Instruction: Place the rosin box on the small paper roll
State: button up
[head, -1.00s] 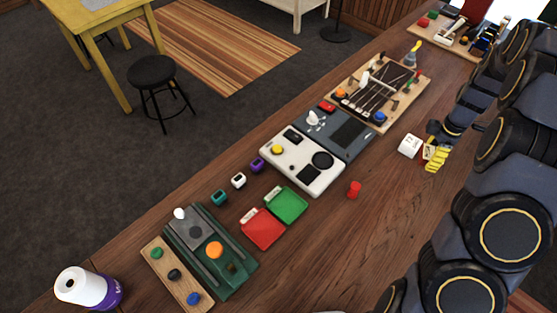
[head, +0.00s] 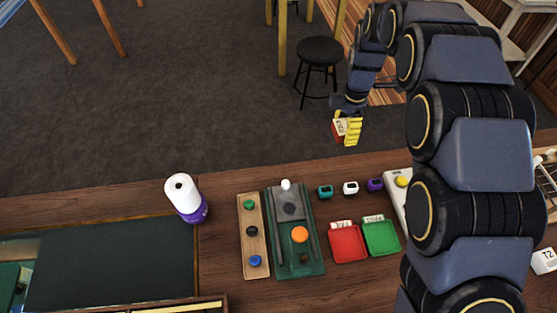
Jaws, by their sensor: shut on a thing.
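My gripper (head: 349,131), with yellow fingers, is shut on a small red and white box, the rosin box (head: 339,129). It holds the box in the air; in the picture they appear over the dark floor beyond the bench's far edge. The fingers partly hide the box. A white roll with a purple lower part, seemingly the small paper roll (head: 181,190), stands upright near the bench's far edge, left of and lower in the picture than my gripper. Its light top shows a dark centre hole and nothing lies on it.
Right of the roll lie a wooden strip with knobs (head: 252,272), a green fixture (head: 310,268), a red tray (head: 347,244) and a green tray (head: 381,238). A dark mat (head: 110,265) lies at left. A stool (head: 319,50) stands on the floor. My arm hides the bench's right part.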

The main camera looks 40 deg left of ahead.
jog(key=s+a+r+n, duration=0.2)
jog(key=s+a+n, duration=0.3)
jog(key=s+a, duration=0.9)
jog(key=n, duration=0.4)
send_near(179, 186)
notch_tip(179, 186, down, 8)
jog(key=shift+r, duration=0.2)
jog(key=shift+f, duration=0.15)
jog(key=o, duration=1)
notch_tip(179, 186, up, 12)
